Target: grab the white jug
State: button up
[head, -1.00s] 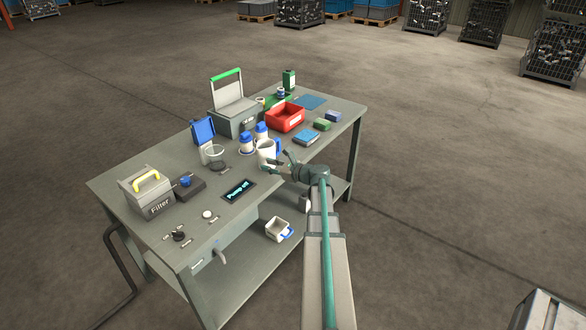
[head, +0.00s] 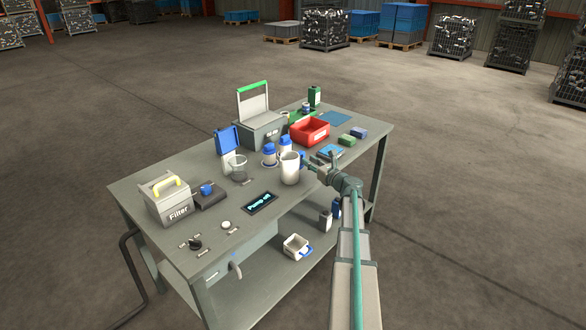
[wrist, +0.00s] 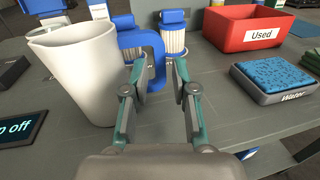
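The white jug (head: 290,170) stands upright on the workbench, with its blue handle on the right side. In the wrist view the jug (wrist: 82,75) fills the left, and its blue handle (wrist: 157,57) reaches in between my fingers. My gripper (wrist: 160,68) is open, with one teal finger on each side of the handle's outer part. A gap shows at the right finger; I cannot tell if the left finger touches the handle. In the head view my gripper (head: 312,168) is just right of the jug.
Two blue-capped white containers (head: 269,155) stand close behind the jug. A clear beaker (head: 237,168) is to its left and a "Pump off" display (head: 260,203) in front. A red "Used" bin (head: 310,131) and a blue sponge tray (head: 330,152) stand behind and right.

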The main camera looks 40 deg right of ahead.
aim_at(303, 155)
jog(key=w, duration=0.5)
jog(key=shift+a+p, duration=0.2)
jog(key=shift+p, duration=0.1)
grip_shut()
